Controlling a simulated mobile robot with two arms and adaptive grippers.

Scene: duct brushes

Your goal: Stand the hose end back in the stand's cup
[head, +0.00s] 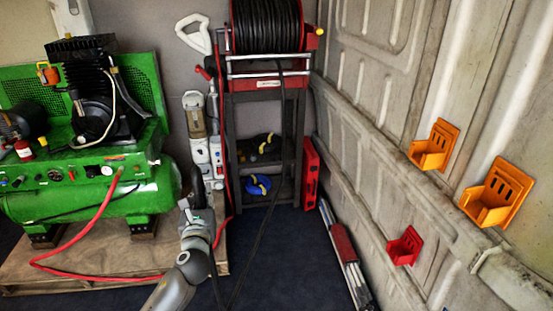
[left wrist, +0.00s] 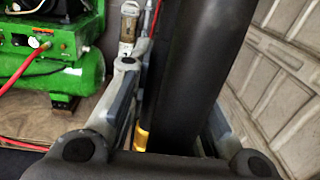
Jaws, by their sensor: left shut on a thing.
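My left gripper (head: 196,194) is in front of the grey-and-white upright unit, left of the dark stand (head: 230,150) with the black hose reel. In the left wrist view its fingers (left wrist: 170,120) are closed around a thick black tube, which looks like the hose end (left wrist: 195,70). The tube runs up out of that view, and a yellow band (left wrist: 141,138) shows beside its lower part. In the head view the held part is mostly hidden by the gripper. I cannot make out the stand's cup clearly. My right gripper is not in view.
A green compressor (head: 90,205) sits on a wooden pallet (head: 90,268) at left, with a red hose across it. A black hose hangs from the reel (head: 267,25) to the floor. Orange holders (head: 434,150) and a red holder (head: 404,246) are on the right wall. Poles lean below.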

